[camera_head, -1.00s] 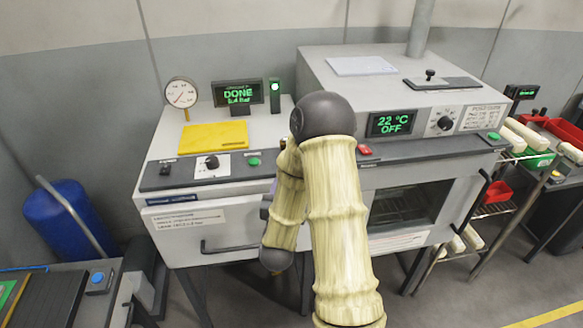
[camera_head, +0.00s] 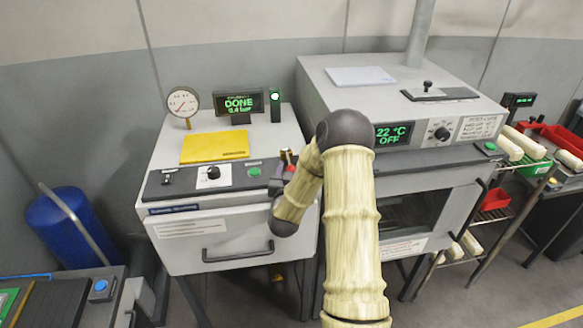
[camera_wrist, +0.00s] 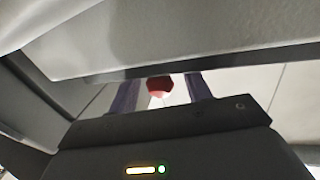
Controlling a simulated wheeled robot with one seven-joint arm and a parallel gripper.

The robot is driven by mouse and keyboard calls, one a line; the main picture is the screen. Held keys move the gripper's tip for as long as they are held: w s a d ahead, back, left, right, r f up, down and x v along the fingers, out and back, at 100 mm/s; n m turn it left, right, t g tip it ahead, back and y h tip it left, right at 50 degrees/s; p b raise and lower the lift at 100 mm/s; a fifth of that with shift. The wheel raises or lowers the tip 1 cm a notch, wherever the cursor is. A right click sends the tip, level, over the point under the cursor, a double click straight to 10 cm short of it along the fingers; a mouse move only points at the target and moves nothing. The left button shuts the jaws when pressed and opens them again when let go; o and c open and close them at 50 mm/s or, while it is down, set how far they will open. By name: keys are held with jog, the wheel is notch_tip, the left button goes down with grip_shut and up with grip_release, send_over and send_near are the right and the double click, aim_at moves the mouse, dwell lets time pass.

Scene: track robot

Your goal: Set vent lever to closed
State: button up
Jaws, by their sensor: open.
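A small black lever (camera_head: 428,86) with a round knob stands upright on a dark plate (camera_head: 440,94) on top of the grey oven (camera_head: 345,98). It looks like the vent lever; its position markings are too small to read. My gripper (camera_wrist: 161,78) shows in the wrist view as two bluish fingers spread apart. A red, blurred object (camera_wrist: 159,84) shows between or beyond them; I cannot tell how far away it is. In the head view my arm hides much of the gripper, which is low by the left machine's front, well away from the lever.
The left machine (camera_head: 265,135) carries a gauge (camera_head: 183,102), a DONE display (camera_head: 239,104) and a yellow pad (camera_head: 214,147). The oven display (camera_head: 391,135) reads 22 °C OFF. A flue (camera_head: 419,35) rises behind the lever. A white sheet (camera_head: 360,76) lies left of it.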

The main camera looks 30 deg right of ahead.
jog(key=shift+w, duration=0.1)
grip_shut()
jog(key=shift+r, duration=0.15)
